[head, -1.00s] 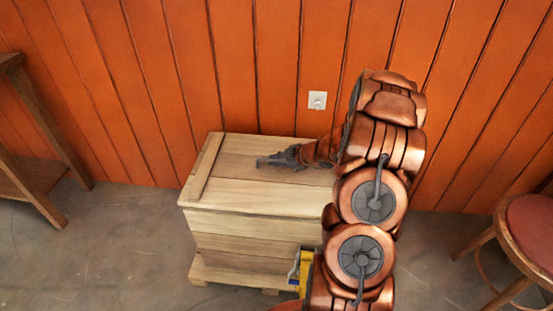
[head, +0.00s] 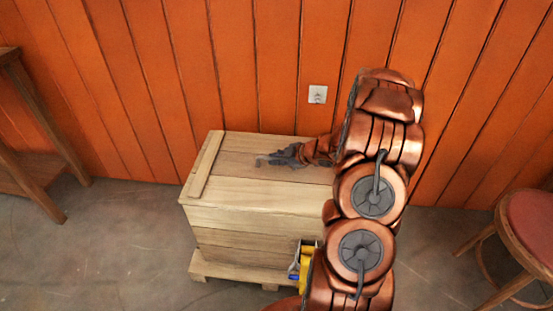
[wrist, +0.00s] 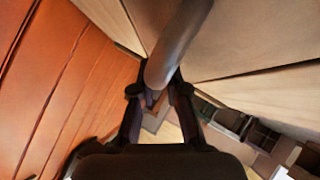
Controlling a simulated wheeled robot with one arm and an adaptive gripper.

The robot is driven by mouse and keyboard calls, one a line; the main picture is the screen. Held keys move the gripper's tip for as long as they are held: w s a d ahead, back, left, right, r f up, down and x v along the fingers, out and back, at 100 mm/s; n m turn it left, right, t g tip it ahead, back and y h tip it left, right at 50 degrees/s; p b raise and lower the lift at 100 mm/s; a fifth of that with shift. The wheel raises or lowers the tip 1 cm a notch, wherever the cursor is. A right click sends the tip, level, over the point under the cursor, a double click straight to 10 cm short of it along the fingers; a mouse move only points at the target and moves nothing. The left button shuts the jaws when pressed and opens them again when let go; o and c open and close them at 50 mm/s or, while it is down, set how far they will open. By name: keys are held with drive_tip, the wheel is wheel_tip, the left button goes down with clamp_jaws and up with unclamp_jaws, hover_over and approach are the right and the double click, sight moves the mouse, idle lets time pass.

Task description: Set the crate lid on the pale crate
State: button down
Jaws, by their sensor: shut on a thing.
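The pale crate (head: 235,240) stands on a low pallet against the wall, left of my arm in the head view. The crate lid (head: 260,192), pale planks with a batten at the left end, lies flat over the crate's top; I see no clear gap between them. My gripper (head: 262,161) is above the lid's rear middle. In the wrist view, my gripper (wrist: 158,95) is shut on a dark rounded bar (wrist: 178,40), which looks like the lid's handle, beside pale planks (wrist: 250,45). My arm hides the lid's right end.
An orange plank wall (head: 170,80) with a socket (head: 317,94) is close behind the crate. A wooden table (head: 35,180) stands at left, a red-seated stool (head: 530,230) at right. A yellow object (head: 306,265) is near the crate's front right. Floor at left is clear.

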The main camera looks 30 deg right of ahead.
idle(0.3)
drive_tip(key=c, duration=1.1)
unclamp_jaws()
drive_tip(key=shift+f, duration=0.1)
drive_tip(key=shift+s, duration=0.1)
drive_tip(key=v, duration=1.2)
